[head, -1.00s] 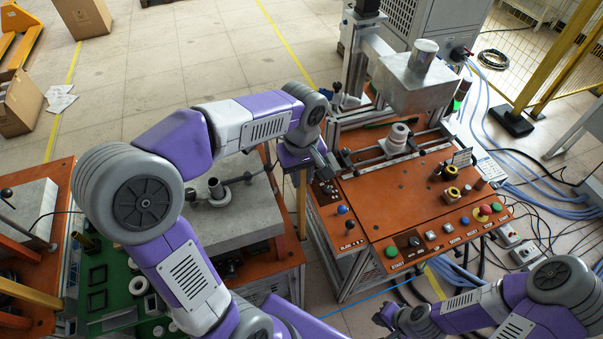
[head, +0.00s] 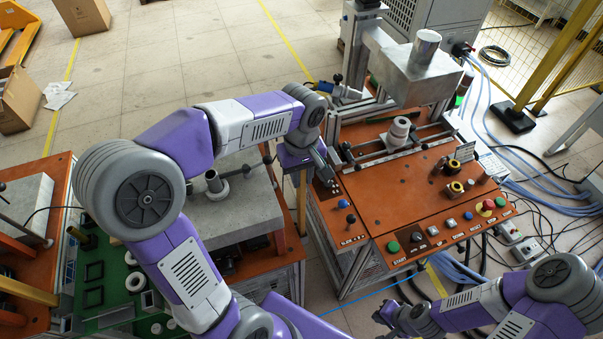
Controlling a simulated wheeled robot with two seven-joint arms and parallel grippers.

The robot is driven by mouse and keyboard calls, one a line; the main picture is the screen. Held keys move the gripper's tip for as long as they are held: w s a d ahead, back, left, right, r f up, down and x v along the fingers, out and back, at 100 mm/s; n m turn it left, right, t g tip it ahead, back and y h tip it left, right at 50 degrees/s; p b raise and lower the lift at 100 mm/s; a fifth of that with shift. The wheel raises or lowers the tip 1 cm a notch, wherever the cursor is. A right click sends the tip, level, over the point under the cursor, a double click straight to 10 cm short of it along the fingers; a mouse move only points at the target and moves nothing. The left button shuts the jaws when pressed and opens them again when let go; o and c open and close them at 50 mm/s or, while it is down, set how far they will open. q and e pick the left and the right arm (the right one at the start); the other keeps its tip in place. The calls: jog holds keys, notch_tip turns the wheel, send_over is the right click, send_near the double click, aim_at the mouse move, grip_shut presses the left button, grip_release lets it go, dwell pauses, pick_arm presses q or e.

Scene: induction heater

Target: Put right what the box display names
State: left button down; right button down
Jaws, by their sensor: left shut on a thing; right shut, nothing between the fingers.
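The orange induction heater bench (head: 390,215) stands right of centre, with a grey metal box (head: 412,78) raised at its back. No readable display text shows. A light ringed part (head: 400,130) sits between the rails. The front panel has a green button (head: 393,247), a red button (head: 488,204) and other small controls. My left gripper (head: 327,174) is low at the bench's left edge, by the side panel with a blue knob (head: 343,204) and a black knob (head: 350,218). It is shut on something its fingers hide. My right gripper (head: 392,318) is shut and empty, below the bench front.
A grey slab (head: 235,205) with a dark upright cylinder stands left of the bench, partly behind my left arm. A green board (head: 110,300) with parts lies at lower left. Blue cables (head: 545,205) and a yellow post (head: 565,55) are at right. Floor is open behind.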

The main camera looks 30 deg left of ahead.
pick_arm(q)
jog(key=shift+f+b, duration=0.6)
jog(key=shift+f, duration=0.3)
jog(key=c, duration=0.9)
grip_release()
notch_tip(320, 180, up, 8)
jog(key=shift+f+p, duration=0.15)
jog(key=shift+p, duration=0.55)
